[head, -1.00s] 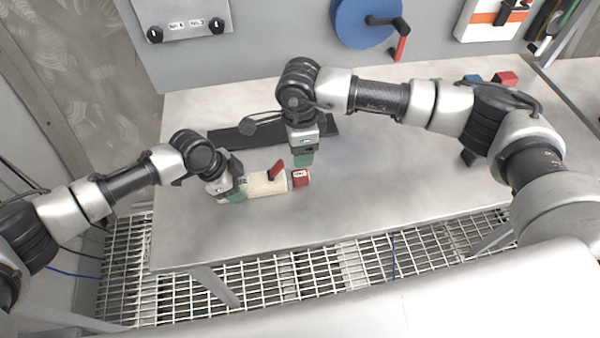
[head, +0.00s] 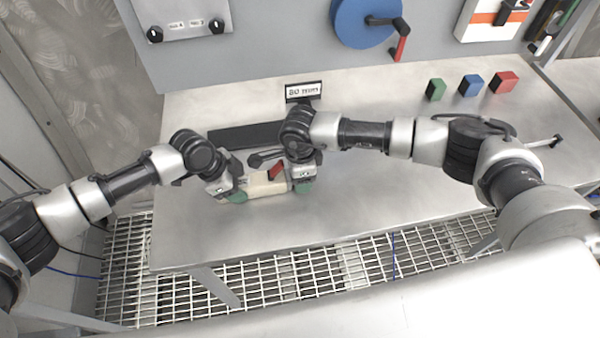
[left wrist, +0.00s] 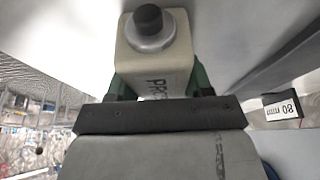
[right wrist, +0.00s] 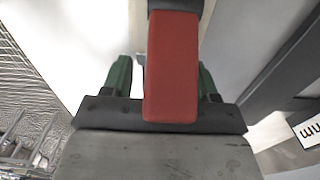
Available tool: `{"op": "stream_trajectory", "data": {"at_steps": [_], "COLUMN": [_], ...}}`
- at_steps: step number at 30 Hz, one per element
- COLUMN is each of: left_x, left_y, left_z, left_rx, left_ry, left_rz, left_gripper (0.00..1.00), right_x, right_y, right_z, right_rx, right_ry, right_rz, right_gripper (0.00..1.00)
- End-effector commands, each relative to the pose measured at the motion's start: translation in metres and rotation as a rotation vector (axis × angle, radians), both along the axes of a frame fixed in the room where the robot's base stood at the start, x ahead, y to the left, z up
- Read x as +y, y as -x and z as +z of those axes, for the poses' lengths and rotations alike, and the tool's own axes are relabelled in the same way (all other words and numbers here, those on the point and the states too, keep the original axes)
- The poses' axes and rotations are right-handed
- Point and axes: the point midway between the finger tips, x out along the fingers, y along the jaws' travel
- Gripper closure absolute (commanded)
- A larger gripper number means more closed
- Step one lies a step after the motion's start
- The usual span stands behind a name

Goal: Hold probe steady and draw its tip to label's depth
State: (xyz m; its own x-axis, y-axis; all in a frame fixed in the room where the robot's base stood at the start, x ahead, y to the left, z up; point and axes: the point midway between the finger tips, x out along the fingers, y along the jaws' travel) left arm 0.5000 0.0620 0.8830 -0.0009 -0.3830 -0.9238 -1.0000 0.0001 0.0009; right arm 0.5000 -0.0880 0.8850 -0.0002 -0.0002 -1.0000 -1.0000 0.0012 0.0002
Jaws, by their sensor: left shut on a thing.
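The cream probe (head: 262,188) lies level just above or on the table, with a raised red lever (head: 276,170). My left gripper (head: 238,190) is shut on its left part. The left wrist view shows the probe body (left wrist: 158,60) between green fingers, with a silver collar and dark knob at its end. My right gripper (head: 303,187) is down at the probe's right end, its fingers apart. In the right wrist view the red lever (right wrist: 172,70) hides most of what lies between them. The label (head: 303,91) stands behind and seems to read 80 mm.
A dark flat bar (head: 240,135) lies behind the probe. Green (head: 436,89), blue (head: 471,85) and red (head: 504,82) blocks stand at the back right. The table's front and right middle are clear. A blue reel (head: 365,20) hangs on the wall panel.

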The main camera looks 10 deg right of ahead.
Motion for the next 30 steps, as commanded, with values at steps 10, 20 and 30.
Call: {"op": "stream_trajectory", "data": {"at_steps": [10,20,30], "left_x": [0.001,0.001,0.002], "left_y": [0.0,0.0,0.0], "left_z": [-0.001,-0.001,-0.001], "left_rx": [0.0,0.0,0.0], "left_ry": [-0.002,-0.003,-0.004], "left_rz": [0.001,0.001,0.001], "left_gripper": [0.77,0.77,0.77], "right_x": [0.0,-0.034,-0.081], "right_y": [0.0,-0.001,-0.001], "right_z": [0.0,0.0,0.001], "right_rx": [0.0,-0.001,-0.001], "right_ry": [0.0,0.003,0.0], "right_rz": [0.0,-0.005,-0.002], "right_gripper": [0.95,1.0,1.0]}}
